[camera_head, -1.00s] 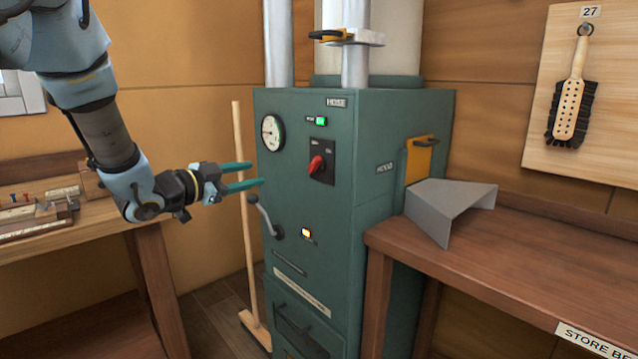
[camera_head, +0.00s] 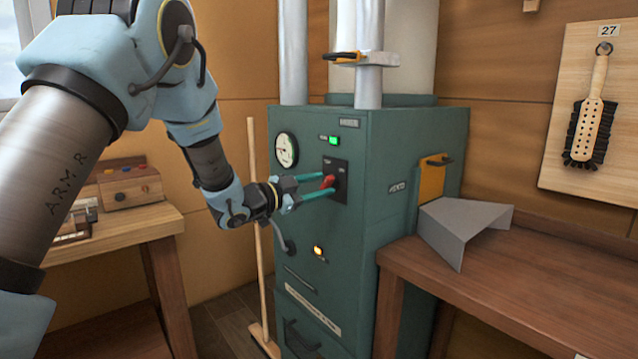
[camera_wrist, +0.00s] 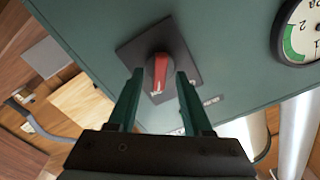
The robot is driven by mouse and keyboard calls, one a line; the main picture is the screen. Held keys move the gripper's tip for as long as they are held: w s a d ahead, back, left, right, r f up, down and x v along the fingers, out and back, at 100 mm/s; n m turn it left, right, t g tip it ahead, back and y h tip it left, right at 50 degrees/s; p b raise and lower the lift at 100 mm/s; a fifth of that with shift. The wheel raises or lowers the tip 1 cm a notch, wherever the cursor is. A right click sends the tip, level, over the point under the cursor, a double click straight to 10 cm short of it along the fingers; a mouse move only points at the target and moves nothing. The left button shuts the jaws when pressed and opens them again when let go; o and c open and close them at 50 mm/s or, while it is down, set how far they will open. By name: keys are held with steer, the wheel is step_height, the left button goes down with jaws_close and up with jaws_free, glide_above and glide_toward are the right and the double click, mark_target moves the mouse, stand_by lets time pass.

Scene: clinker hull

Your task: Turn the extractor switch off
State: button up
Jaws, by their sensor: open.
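The extractor switch is a red rotary knob (camera_head: 328,182) on a black plate (camera_head: 341,168) on the front of the green cabinet (camera_head: 350,240). A green lamp (camera_head: 334,141) glows above it. My gripper (camera_head: 325,184) is at the knob, its teal fingers open on either side of it. In the wrist view the red knob (camera_wrist: 159,73) stands between the two fingertips (camera_wrist: 159,73), with a gap visible on each side. The knob's white-marked end points towards the gripper base in that view.
A round gauge (camera_head: 286,150) is left of the switch, and an amber lamp (camera_head: 318,251) and a lever (camera_head: 289,246) are below. A bent grey sheet (camera_head: 462,225) lies on the right bench. A wooden pole (camera_head: 256,230) stands left of the cabinet.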

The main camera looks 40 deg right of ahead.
steer(key=shift+d, duration=0.1)
jaws_close()
stand_by(0.4)
